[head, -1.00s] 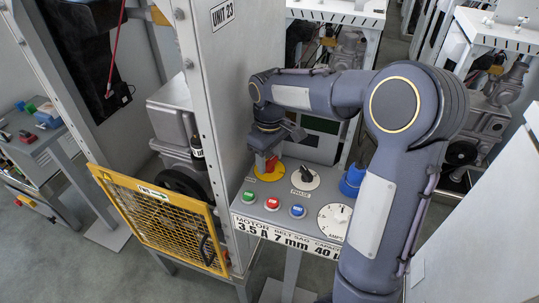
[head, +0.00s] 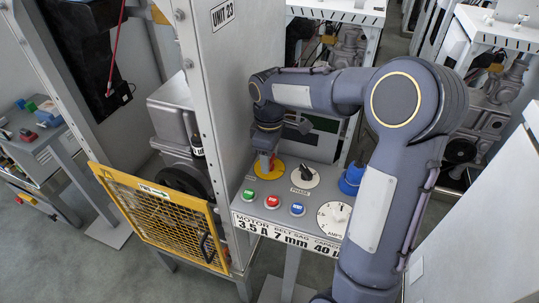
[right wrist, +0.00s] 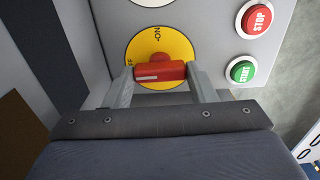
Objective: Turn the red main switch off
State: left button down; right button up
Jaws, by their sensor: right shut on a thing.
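The red main switch (right wrist: 160,72) is a red bar handle on a round yellow plate (right wrist: 174,45). The plate also shows in the head view (head: 284,172). In the right wrist view, the bar lies across the picture with its white stripe at the left end. That end is beside a partly hidden label, and "ON" reads at the plate's top. My right gripper (right wrist: 160,82) has one finger at each end of the bar and is shut on it. In the head view, my right gripper (head: 265,164) hides most of the handle. My left gripper is not in view.
A tall grey cabinet wall (head: 222,110) stands close left.

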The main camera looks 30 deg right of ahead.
jog(key=o, duration=1)
notch_tip(320, 180, up, 8)
jog(key=shift+f, duration=0.2)
jog(key=shift+r, duration=0.15)
